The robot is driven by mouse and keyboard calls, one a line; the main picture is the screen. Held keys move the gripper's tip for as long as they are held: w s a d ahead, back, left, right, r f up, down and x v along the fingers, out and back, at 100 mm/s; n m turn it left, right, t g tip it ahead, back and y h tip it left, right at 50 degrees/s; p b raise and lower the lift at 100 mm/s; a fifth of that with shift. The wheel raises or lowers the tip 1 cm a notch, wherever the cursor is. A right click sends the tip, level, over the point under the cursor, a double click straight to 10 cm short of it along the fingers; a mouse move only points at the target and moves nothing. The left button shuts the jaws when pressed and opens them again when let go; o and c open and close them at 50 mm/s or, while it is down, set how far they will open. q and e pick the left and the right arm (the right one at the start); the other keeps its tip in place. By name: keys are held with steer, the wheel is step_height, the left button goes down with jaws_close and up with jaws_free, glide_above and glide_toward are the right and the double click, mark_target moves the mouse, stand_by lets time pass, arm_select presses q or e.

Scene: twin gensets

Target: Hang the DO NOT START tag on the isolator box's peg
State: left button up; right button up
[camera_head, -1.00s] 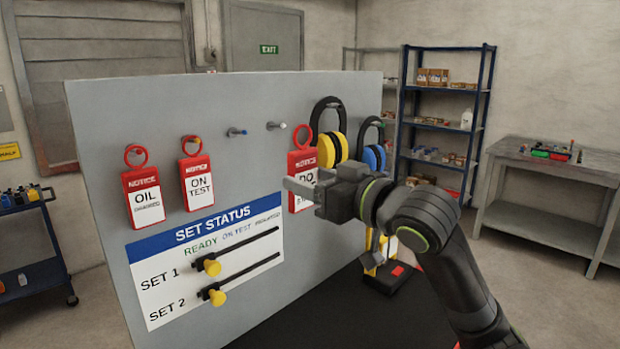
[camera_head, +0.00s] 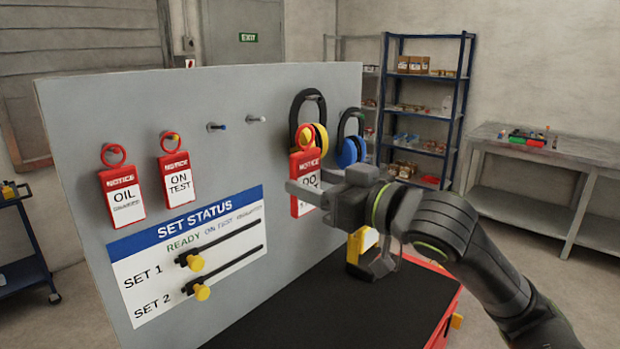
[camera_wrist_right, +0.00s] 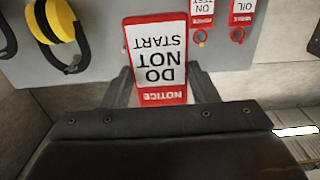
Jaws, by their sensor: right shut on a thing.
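The red DO NOT START tag (camera_head: 308,165) has a white label and a red ring on top. My right gripper (camera_head: 306,190) is shut on it, in front of the grey board (camera_head: 75,130). In the right wrist view the tag (camera_wrist_right: 158,50) appears upside down between the two fingers of the gripper (camera_wrist_right: 158,82). In the head view the ring overlaps a yellow ear defender, and I cannot see a peg through it. The isolator box and its peg do not show. My left gripper is not in view.
OIL (camera_head: 123,195) and ON TEST (camera_head: 177,182) tags hang left on the board, near two pegs without tags (camera_head: 215,127) (camera_head: 256,119). Yellow (camera_head: 321,138) and blue (camera_head: 346,152) ear defenders hang at right. A shelf (camera_head: 425,110) and workbench (camera_head: 545,150) stand behind.

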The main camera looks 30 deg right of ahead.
steer(key=shift+v, duration=0.9)
steer(key=shift+s, duration=0.25)
steer(key=shift+w, duration=0.1)
